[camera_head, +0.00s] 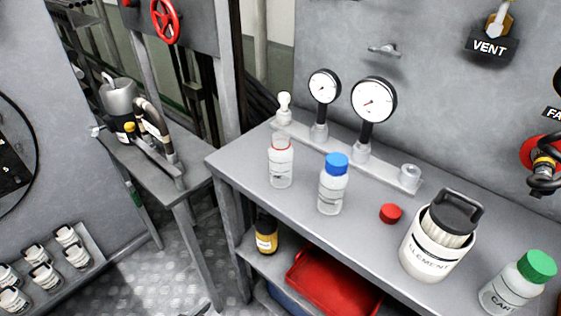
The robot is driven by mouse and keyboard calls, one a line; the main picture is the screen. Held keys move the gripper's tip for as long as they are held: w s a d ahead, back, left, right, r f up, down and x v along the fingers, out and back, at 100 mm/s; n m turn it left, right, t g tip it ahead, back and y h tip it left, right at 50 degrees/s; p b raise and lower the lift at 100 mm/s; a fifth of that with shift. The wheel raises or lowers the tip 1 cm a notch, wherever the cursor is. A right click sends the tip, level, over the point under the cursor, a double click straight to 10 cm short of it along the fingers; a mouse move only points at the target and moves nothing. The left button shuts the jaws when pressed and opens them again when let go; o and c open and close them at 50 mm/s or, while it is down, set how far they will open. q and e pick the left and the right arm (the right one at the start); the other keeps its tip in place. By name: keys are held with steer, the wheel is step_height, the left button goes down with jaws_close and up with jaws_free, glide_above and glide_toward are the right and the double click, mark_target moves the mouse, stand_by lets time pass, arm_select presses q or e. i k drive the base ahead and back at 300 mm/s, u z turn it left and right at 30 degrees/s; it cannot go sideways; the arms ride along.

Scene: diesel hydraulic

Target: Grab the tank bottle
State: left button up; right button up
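Several white bottles stand upright on the grey workbench (243,170). One has a red ring at its neck (280,163). To its right is a bottle with a blue cap (333,184). A bottle with a green cap (511,287) stands at the lower right, its label partly cut off by the frame edge. The labels on the red-ringed and blue-capped bottles are too small to read, so I cannot tell which is the tank bottle. Neither of my grippers is in view.
A red cap (390,213) lies right of the blue-capped bottle. A white ELEMENT canister (428,258) stands near the front edge. Two gauges (374,101) rise from a bar behind the bottles. A red tray (335,287) and a dark yellow-labelled bottle (266,236) sit on the shelf below.

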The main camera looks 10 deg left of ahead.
mark_target(280, 152)
steer(key=z, duration=2.65)
steer(key=k, duration=1.1)
steer(key=u, duration=1.6)
steer(key=i, duration=0.5)
